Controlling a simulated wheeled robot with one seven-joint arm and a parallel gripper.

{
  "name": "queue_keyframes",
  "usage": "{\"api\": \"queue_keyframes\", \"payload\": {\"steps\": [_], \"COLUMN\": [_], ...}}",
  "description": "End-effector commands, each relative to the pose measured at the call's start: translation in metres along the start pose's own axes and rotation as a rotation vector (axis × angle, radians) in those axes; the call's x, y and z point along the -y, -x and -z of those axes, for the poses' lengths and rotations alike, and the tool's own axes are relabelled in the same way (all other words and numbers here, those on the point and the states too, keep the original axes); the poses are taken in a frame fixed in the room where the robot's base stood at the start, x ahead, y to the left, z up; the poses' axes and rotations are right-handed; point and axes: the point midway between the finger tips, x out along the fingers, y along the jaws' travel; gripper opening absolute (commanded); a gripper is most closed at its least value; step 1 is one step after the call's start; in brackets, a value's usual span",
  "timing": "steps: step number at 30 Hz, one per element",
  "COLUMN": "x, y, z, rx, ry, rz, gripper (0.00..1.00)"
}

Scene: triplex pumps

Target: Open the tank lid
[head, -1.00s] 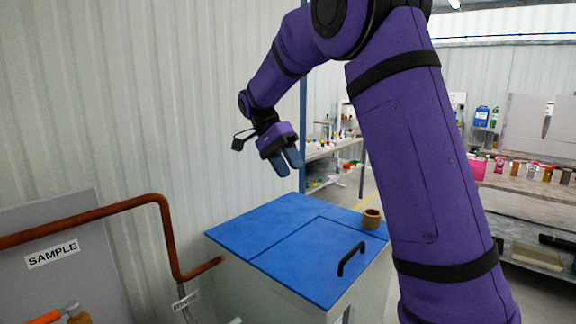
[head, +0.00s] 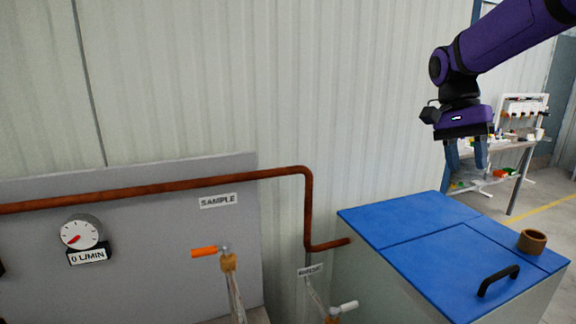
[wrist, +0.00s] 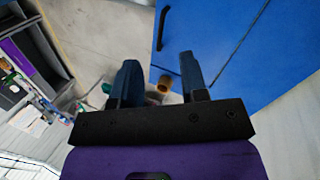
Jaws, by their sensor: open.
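The tank (head: 382,288) is a pale box at the lower right of the head view, with a flat blue top. Its blue lid (head: 440,262) lies flat and closed, with a black bar handle (head: 498,280) near the front edge. My gripper (head: 466,160) hangs above the far side of the tank, fingers pointing down, open and empty, apart from the lid. In the wrist view the two fingers (wrist: 157,80) are spread. The blue top (wrist: 225,35) fills the upper right there, and the handle (wrist: 162,27) shows at its left edge.
A brown cup-like ring (head: 532,241) sits on the tank top's right side. A copper pipe (head: 308,210) runs from the sample panel (head: 130,245) to the tank. A gauge (head: 80,233) and an orange-handled valve (head: 206,251) are at left.

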Motion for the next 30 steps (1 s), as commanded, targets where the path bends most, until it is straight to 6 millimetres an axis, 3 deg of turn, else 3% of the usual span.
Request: {"api": "queue_keyframes", "payload": {"steps": [12, 30], "x": [-0.058, -0.113], "y": [-0.015, -0.066], "z": [-0.057, -0.134], "rx": [-0.156, -0.547], "ry": [0.32, 0.72], "rz": [0.253, 0.464], "gripper": [0.4, 0.4]}}
